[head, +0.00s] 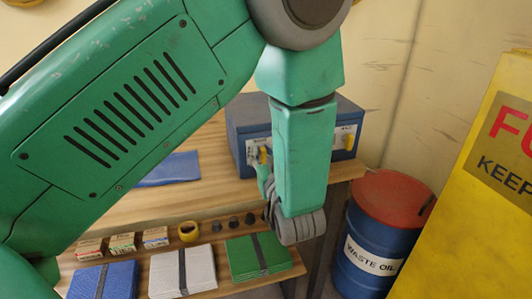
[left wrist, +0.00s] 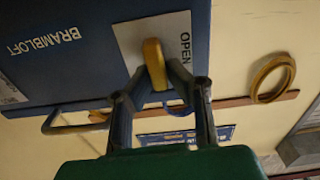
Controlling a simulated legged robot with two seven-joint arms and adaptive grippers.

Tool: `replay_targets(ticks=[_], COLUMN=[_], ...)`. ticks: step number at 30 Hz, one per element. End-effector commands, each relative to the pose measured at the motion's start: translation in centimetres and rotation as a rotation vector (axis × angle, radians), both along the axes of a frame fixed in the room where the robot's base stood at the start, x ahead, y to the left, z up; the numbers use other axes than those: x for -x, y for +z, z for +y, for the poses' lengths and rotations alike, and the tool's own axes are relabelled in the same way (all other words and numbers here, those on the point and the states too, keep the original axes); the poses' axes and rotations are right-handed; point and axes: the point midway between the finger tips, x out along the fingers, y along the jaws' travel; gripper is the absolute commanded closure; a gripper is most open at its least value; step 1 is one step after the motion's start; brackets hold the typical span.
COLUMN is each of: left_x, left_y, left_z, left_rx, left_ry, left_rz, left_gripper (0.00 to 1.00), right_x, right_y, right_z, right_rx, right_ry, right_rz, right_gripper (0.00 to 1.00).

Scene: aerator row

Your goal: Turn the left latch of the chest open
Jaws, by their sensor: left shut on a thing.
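The blue chest (head: 245,115) stands on the wooden bench, partly hidden behind my left arm. Its left latch (head: 263,155) is a small yellow handle on a pale plate and looks about upright in the head view. In the left wrist view, the yellow latch (left wrist: 154,62) lies between the two dark fingers of my left gripper (left wrist: 158,78), which is shut on it. The white plate (left wrist: 123,40) beside it reads OPEN. The chest's right latch (head: 349,142) is yellow too. In the head view my arm hides most of the left gripper. My right gripper is not in view.
The wooden bench (head: 207,160) carries a blue mat (head: 170,170) left of the chest. A waste oil drum (head: 375,235) and a yellow cabinet (head: 470,220) stand at the right.

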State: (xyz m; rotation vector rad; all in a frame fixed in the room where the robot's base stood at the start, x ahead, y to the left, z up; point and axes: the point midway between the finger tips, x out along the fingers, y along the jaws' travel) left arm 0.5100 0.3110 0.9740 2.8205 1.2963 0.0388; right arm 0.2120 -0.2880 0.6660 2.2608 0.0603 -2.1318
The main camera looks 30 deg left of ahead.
Motion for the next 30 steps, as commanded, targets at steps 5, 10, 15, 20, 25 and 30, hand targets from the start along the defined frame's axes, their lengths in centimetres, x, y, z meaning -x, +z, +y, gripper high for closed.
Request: replay_targets(ticks=[5, 10, 15, 20, 25, 30], left_x=[0.0, 0.1, 0.2, 0.3, 0.3, 0.4], left_y=[-0.2, -0.4, -0.5, -0.6, -0.7, -0.8], left_z=[0.4, 0.6, 0.7, 0.8, 0.8, 0.9], left_rx=[0.068, 0.16, 0.266, 0.365, 0.47, 0.573], left_ry=[0.005, 0.004, 0.003, 0.003, 0.0, -0.001], left_rz=[-0.072, -0.179, -0.302, -0.42, -0.543, -0.668], left_gripper=[1.0, 1.0, 1.0, 1.0, 1.0, 1.0], right_x=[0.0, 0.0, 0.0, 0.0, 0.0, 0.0], right_y=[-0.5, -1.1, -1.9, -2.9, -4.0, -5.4], right_z=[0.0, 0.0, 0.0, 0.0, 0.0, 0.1], right_rx=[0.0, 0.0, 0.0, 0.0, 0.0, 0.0], right_ry=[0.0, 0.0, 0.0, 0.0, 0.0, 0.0], right_rz=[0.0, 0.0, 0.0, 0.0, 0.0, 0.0], right_gripper=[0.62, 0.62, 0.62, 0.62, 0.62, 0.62])
